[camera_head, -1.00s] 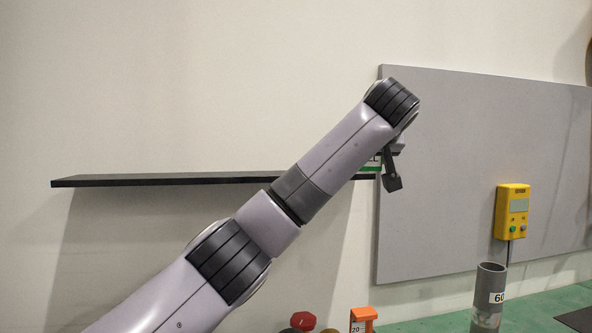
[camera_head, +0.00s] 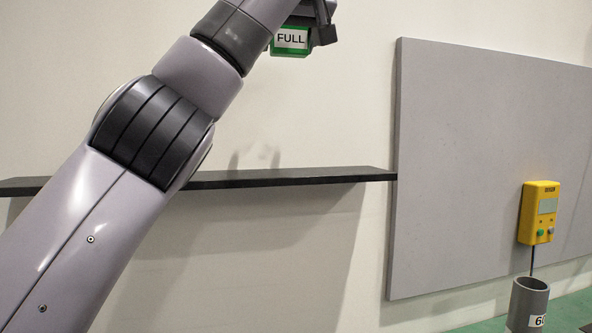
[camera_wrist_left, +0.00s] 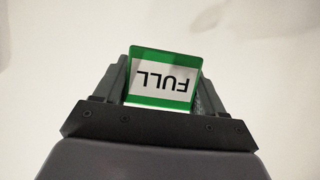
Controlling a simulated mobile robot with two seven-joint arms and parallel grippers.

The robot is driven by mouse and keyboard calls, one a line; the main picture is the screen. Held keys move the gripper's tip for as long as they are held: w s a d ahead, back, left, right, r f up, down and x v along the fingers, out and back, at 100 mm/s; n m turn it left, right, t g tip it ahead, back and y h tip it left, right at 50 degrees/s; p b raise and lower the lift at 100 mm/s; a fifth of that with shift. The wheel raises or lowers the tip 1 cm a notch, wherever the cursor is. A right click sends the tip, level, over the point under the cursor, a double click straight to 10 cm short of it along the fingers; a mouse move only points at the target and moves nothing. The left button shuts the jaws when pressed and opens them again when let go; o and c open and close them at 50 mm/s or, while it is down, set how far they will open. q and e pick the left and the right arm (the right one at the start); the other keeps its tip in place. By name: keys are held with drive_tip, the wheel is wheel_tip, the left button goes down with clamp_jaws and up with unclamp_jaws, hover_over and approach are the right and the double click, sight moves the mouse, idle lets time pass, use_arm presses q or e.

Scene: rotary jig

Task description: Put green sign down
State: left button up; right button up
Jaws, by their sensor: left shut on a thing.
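The green sign (camera_head: 291,41) has a white label reading FULL. My left gripper (camera_head: 312,30) is shut on it and holds it up in the air at the top of the head view, in front of the bare wall and above the black shelf. In the left wrist view the sign (camera_wrist_left: 163,78) sits between the two fingers of the left gripper (camera_wrist_left: 160,85), with its label upside down. The upper part of the gripper is cut off by the top edge of the head view. My right gripper is not in view.
A long black shelf (camera_head: 290,179) runs along the wall, its top clear where it shows; my left arm hides part of it. A grey panel (camera_head: 470,150) stands to its right, with a yellow control box (camera_head: 540,212). A grey tube (camera_head: 526,303) stands below on the green surface.

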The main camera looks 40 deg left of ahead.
use_arm(q)
drive_tip(key=shift+a, duration=0.1)
drive_tip(key=shift+s+f+b, duration=0.1)
drive_tip(key=shift+f+b, duration=0.2)
drive_tip(key=shift+f, duration=0.05)
drive_tip(key=b, duration=0.5)
hover_over(287, 174)
wheel_tip(287, 174, down, 14)
drive_tip(key=shift+s+f, duration=0.1)
drive_tip(key=shift+f, duration=2.4)
drive_tip(key=shift+f, duration=0.1)
drive_tip(key=o, duration=1)
